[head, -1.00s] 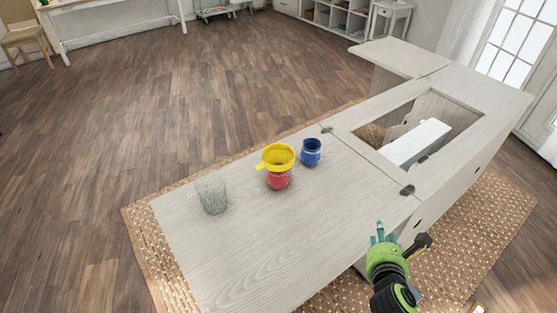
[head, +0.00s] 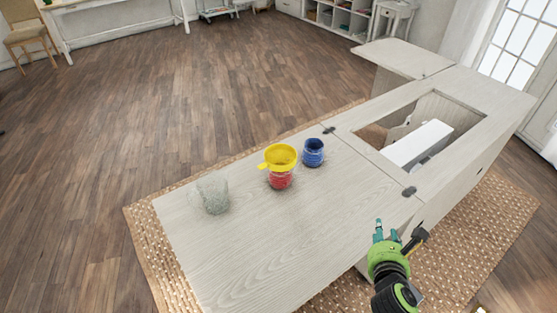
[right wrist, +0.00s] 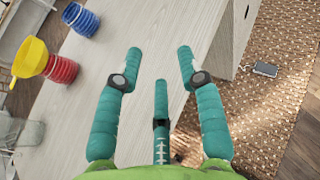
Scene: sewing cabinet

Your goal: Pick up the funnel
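The yellow funnel (head: 280,156) sits on top of a jar with red contents (head: 280,180) on the cabinet top. Its handle tab points left in the head view. The funnel also shows at the left edge of the right wrist view (right wrist: 30,58), with the red jar (right wrist: 61,69) beside it. My right gripper (head: 386,230) is over the near edge of the cabinet, to the right of and nearer than the funnel. In the right wrist view its teal fingers (right wrist: 160,65) are spread apart with nothing between them. My left gripper is not in view.
A blue jar (head: 313,152) stands just right of the funnel. A clear glass (head: 212,194) stands to its left. The cabinet top (head: 262,246) nearer than the jars is bare. A recess at right holds a white sewing machine (head: 418,145).

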